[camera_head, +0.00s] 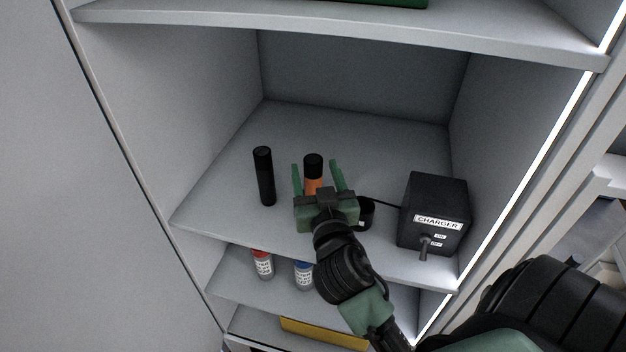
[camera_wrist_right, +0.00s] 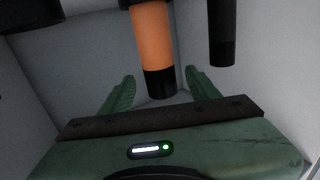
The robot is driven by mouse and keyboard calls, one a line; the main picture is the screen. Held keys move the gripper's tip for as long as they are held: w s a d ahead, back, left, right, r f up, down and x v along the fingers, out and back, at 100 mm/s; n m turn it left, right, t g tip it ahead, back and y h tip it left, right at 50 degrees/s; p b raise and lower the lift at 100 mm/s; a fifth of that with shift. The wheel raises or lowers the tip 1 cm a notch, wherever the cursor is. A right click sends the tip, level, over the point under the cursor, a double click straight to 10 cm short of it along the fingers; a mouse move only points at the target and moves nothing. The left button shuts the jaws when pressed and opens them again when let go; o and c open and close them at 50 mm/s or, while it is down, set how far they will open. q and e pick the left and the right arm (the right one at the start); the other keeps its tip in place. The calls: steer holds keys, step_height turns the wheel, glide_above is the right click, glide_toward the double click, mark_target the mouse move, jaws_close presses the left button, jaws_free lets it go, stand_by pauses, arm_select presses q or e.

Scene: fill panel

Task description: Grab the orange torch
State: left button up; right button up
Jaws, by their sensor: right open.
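The orange torch (camera_head: 313,183), with an orange body and black ends, stands upright on the middle shelf. My right gripper (camera_head: 316,168) is open and reaches in from the front, with its green fingers to either side of the torch in the head view. The gripper body hides the torch's lower part there. In the right wrist view the orange torch (camera_wrist_right: 152,42) lines up with the gap between the open fingers (camera_wrist_right: 159,80). I see no finger touching it, and the exact depth is hard to tell. My left gripper is not in view.
A black torch (camera_head: 264,176) stands to the left on the same shelf. A black charger box (camera_head: 433,212) stands to the right, its cable running to a round black holder (camera_head: 367,211) beside my gripper. Bottles (camera_head: 262,264) are on the shelf below. Side walls bound the compartment.

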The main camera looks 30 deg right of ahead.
mark_target(311, 157)
steer(key=p+x, duration=0.2)
steer(key=x, duration=0.3)
steer(key=shift+a+r, duration=0.1)
steer(key=c, duration=0.4)
jaws_close()
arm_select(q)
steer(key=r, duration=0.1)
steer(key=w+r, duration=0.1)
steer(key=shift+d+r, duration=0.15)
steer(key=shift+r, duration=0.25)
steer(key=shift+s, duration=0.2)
